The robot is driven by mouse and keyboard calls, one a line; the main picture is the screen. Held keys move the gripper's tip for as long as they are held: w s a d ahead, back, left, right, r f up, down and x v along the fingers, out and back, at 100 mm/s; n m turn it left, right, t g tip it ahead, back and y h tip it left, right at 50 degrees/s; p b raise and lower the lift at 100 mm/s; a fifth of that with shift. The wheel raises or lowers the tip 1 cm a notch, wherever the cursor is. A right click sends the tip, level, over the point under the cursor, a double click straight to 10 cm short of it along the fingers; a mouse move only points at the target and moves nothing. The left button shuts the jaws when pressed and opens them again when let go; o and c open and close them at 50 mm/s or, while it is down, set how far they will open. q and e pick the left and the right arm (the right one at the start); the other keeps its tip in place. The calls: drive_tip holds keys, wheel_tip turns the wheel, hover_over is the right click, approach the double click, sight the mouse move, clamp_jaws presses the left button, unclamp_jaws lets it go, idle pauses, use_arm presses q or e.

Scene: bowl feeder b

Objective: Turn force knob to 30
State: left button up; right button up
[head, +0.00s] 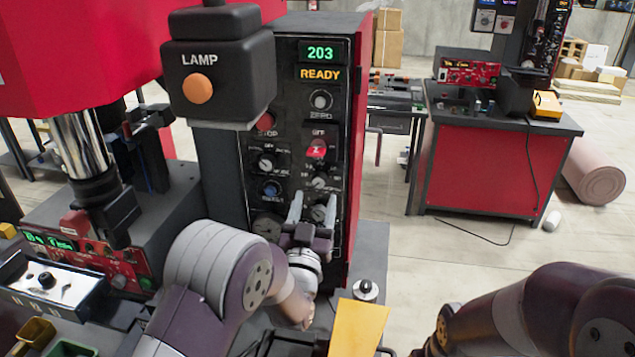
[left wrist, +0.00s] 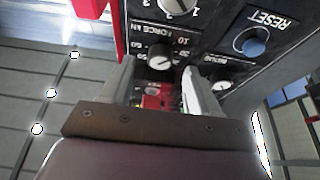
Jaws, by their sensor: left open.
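The force knob (left wrist: 161,62) is a dark round dial with a white pointer line. It shows in the left wrist view, upside down, beside the label "FORCE kN" and a scale. The exact value at its pointer is too small to read. In the head view it seems to be the right-column knob (head: 320,181) on the black control panel (head: 290,150). My left gripper (head: 313,205) is open and empty, its fingers pointing up just below this knob. In the left wrist view the knob lies beyond the gap between the fingertips (left wrist: 157,80). My right gripper is out of view.
The panel also has a blue RESET button (left wrist: 251,42), a red selector (head: 317,149) and several other knobs close by. Its display (head: 320,53) reads 203, READY. The black LAMP box (head: 225,70) juts out at upper left. A yellow block (head: 357,328) stands below right.

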sight(319, 186)
use_arm(q)
drive_tip(key=x, duration=0.3)
drive_tip(key=shift+w+a+r+p, duration=0.1)
drive_tip(key=shift+r+p, duration=0.15)
drive_tip(key=shift+p, duration=0.15)
drive_tip(key=shift+w+d+f, duration=0.1)
drive_tip(key=shift+w+d, duration=0.15)
drive_tip(key=shift+d, duration=0.05)
drive_tip(key=shift+a, duration=0.1)
